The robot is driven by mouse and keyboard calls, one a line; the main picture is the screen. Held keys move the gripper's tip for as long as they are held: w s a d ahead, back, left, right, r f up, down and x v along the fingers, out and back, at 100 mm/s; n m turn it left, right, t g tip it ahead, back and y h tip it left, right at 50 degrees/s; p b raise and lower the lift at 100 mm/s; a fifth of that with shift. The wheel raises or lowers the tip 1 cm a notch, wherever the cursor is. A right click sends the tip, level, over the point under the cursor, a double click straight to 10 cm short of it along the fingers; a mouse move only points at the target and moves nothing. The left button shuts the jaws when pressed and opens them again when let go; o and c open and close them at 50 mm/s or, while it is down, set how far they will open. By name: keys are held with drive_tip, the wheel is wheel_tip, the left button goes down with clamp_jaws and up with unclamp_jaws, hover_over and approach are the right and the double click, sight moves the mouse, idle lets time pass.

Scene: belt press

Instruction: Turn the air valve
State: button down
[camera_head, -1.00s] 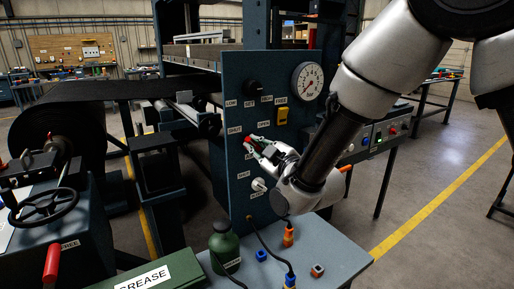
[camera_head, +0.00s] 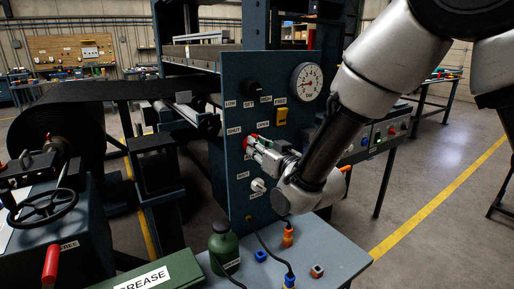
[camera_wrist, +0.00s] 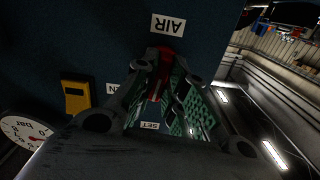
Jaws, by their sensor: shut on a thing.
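The air valve's red handle (camera_head: 250,141) is on the blue control panel (camera_head: 234,91), between the SHUT label (camera_head: 234,130) and the OPEN label (camera_head: 263,125). My gripper (camera_head: 255,144) reaches it from the right and is closed on it. In the wrist view, the red handle (camera_wrist: 156,86) lies between the green-padded fingers of my gripper (camera_wrist: 160,80), in front of the panel below the AIR label (camera_wrist: 168,25). The fingers hide part of the handle and its mount.
A pressure gauge (camera_head: 307,82), a black knob (camera_head: 253,88), a yellow switch (camera_head: 281,116) and a white knob (camera_head: 258,184) are on the same panel. A small table (camera_head: 328,257) below holds a green bottle (camera_head: 223,246) and coloured connectors.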

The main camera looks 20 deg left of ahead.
drive_tip(key=shift+w+f+m, duration=0.1)
drive_tip(key=shift+m, duration=3.6)
drive_tip(key=shift+d, duration=0.1)
drive_tip(key=c, duration=1.5)
unclamp_jaws()
drive_tip(key=shift+o, duration=0.2)
drive_tip(key=v, duration=0.7)
drive_tip(key=shift+d, duration=0.15)
